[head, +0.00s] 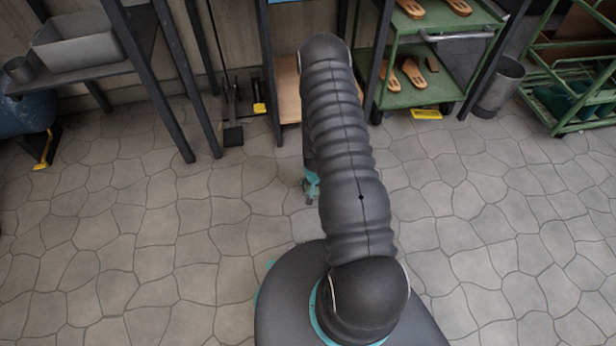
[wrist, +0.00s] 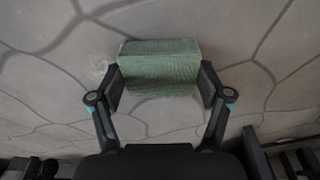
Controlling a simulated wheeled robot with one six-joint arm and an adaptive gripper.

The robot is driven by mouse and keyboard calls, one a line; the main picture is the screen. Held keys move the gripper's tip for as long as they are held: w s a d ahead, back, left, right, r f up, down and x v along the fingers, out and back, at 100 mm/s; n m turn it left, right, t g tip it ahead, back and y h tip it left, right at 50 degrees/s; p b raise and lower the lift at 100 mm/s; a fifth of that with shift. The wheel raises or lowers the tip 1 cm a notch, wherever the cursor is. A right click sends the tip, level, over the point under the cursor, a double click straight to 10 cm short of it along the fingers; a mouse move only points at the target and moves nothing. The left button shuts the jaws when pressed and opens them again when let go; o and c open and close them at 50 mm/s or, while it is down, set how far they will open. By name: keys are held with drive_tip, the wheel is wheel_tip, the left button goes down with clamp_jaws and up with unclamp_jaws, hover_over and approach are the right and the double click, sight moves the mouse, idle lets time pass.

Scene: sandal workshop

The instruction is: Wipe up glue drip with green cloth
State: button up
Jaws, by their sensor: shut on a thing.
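My gripper (wrist: 160,82) is shut on a green cloth (wrist: 158,62), a folded, block-like bundle between its two fingertips in the wrist view. The cloth is over the grey stone floor (wrist: 50,75); I cannot tell whether it touches the floor. A faint pale patch shows on the floor just left of the cloth in the wrist view; I cannot tell whether it is the glue drip. In the head view my arm covers much of the middle, and I see neither cloth nor drip clearly there.
A green shelf cart (head: 443,90) with sandal-shaped pieces stands at the back right, beside a grey bin (head: 500,88) and a green rack (head: 545,75). A dark table with a metal tray (head: 78,40) stands at the back left. Floor at both sides is clear.

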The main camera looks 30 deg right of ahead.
drive_tip(key=shift+w+a, duration=0.15)
drive_tip(key=shift+a, duration=0.45)
drive_tip(key=shift+w+a, duration=0.15)
drive_tip(key=shift+a, duration=0.4)
wheel_tip(320, 180, up, 8)
drive_tip(key=p, duration=0.5)
drive_tip(key=shift+p, duration=0.35)
